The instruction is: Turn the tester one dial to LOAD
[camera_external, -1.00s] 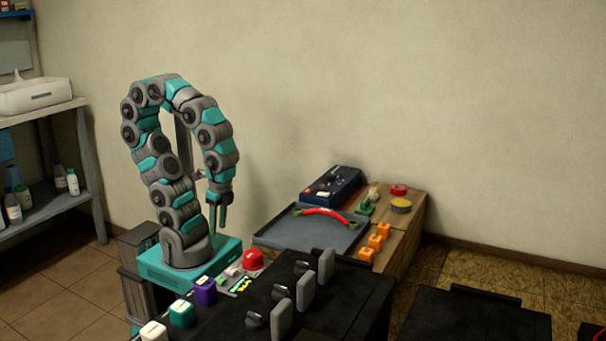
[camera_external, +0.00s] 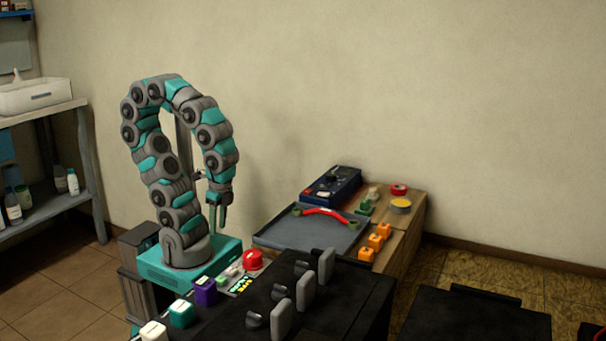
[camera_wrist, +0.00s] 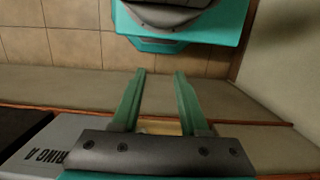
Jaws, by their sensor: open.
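My gripper (camera_external: 217,222) hangs pointing down beside my base, left of the grey tray. Its two green fingers are apart and empty, as the wrist view also shows at my gripper (camera_wrist: 159,75). A dark blue box (camera_external: 332,186), which looks like a tester, stands at the back of the wooden bench, with a red spot and a pale label on its top. My gripper is well apart from it, to the left. The dial and its setting are too small to tell. The box is not recognisable in the wrist view.
Orange blocks (camera_external: 376,243), a yellow-topped roll (camera_external: 401,204) and a red ring (camera_external: 398,189) lie on the wooden bench (camera_external: 412,219). Black knobs and grey plates stand on the black bench (camera_external: 345,290) in front. Bare wall is behind.

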